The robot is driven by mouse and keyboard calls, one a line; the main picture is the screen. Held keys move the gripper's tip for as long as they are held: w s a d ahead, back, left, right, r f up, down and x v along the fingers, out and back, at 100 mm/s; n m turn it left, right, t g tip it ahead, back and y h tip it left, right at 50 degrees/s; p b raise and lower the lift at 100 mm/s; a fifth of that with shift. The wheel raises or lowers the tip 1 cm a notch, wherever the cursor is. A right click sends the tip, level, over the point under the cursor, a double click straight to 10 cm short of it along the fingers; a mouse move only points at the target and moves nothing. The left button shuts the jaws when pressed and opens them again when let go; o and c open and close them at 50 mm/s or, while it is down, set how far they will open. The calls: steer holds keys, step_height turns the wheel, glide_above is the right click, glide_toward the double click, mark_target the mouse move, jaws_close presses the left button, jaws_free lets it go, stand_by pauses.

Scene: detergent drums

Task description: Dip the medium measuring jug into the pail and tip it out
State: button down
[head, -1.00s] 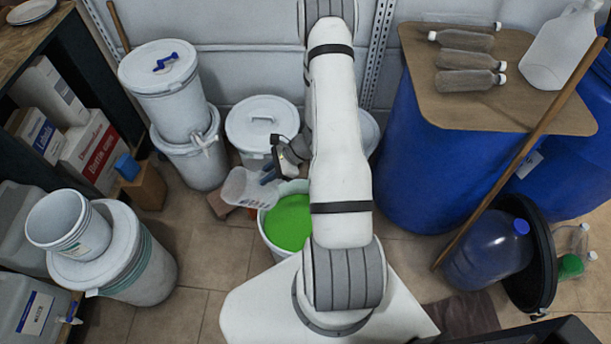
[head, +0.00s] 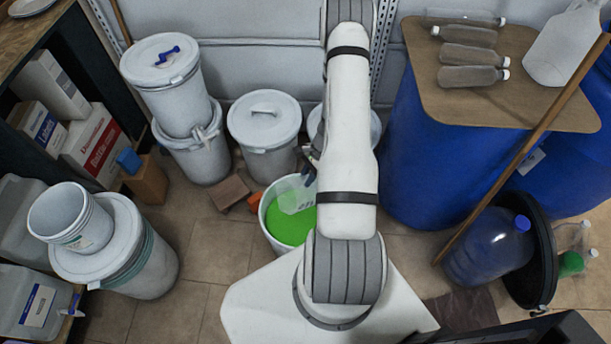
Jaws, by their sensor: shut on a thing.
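The pail (head: 269,226) stands on the floor at the centre, just left of my arm, with bright green liquid (head: 287,228) in it. The clear measuring jug (head: 295,196) is over the pail's mouth, its lower part seen against the green. I cannot tell whether it touches the liquid. My gripper (head: 311,172) is shut on the jug, at its right side. My arm hides most of the gripper and the right part of the pail.
Lidded white drums (head: 264,130) stand behind the pail, and stacked ones (head: 170,90) to the left. A brick (head: 230,192) lies beside the pail. A blue drum (head: 430,165) with a board top stands right. A wooden stick (head: 520,145) leans there.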

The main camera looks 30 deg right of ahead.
mark_target(303, 187)
steer(key=shift+h, duration=0.8)
steer(key=shift+b+x, duration=2.4)
steer(key=shift+x, duration=0.45)
steer(key=shift+h, duration=0.8)
steer(key=f+b, duration=0.1)
steer(key=b, duration=0.1)
steer(key=a+f+b, duration=0.1)
steer(key=f+b, duration=0.1)
steer(key=a+f+b, duration=0.1)
steer(key=f+b, duration=0.1)
steer(key=shift+a, duration=0.1)
steer(key=d+f+y+b, duration=0.4)
steer(key=d+f+b, duration=0.1)
steer(key=f, duration=0.6)
steer(key=shift+f+y+b, duration=0.3)
steer(key=shift+f+b, duration=0.05)
steer(key=shift+b, duration=0.45)
steer(key=shift+d, duration=0.1)
steer(key=shift+d+r, duration=0.15)
